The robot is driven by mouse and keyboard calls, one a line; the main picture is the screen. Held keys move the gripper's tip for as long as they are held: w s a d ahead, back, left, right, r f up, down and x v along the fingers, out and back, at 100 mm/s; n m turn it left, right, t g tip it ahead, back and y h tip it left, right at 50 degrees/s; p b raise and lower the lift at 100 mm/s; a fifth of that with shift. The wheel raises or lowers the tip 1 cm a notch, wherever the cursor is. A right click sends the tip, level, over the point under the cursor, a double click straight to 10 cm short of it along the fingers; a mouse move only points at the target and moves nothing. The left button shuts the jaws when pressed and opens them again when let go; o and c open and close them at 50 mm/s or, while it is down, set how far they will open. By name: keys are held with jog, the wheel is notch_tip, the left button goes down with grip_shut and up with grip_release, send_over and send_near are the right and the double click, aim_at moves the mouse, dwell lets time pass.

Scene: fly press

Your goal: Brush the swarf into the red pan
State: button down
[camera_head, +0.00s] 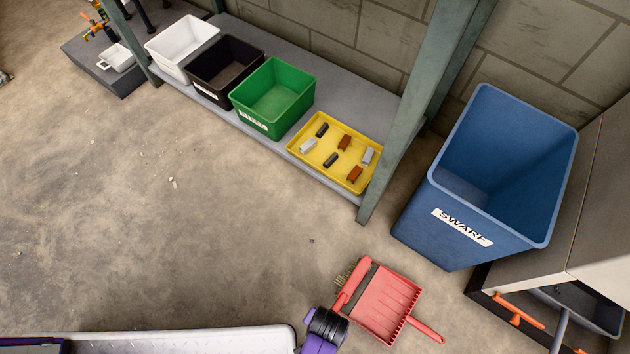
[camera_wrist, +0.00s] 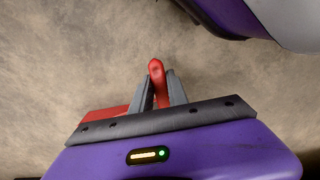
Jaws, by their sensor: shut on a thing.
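The red pan (camera_head: 388,305) lies on the concrete floor at the lower right of the head view, its handle pointing down right. A red brush (camera_head: 346,292) with pale bristles is at the pan's left edge, overlapping it in this view; I cannot tell whether they touch. My gripper (camera_wrist: 157,92) is shut on the brush's red handle (camera_wrist: 156,70) in the wrist view. In the head view my gripper (camera_head: 334,314) is at the brush's lower end. Small pale bits (camera_head: 173,183), possibly swarf, lie on the floor at left. Any swarf under the bristles is hidden.
A shelf (camera_head: 330,55) holds white, black and green bins and a yellow tray (camera_head: 310,171) of small blocks. The floor at left is mostly clear.

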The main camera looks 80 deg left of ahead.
jog(key=w+d, duration=0.1)
jog(key=w, duration=0.1)
jog(key=w+d, duration=0.2)
jog(key=w+d+p, duration=0.1)
jog(key=d, duration=0.1)
jog(key=shift+w+d+r, duration=0.1)
jog(key=shift+w+r, duration=0.2)
jog(key=shift+w, duration=0.1)
notch_tip(320, 180, up, 6)
jog(key=p, duration=0.6)
jog(key=shift+r+p, duration=0.2)
jog(key=shift+p, duration=0.2)
dwell(0.6)
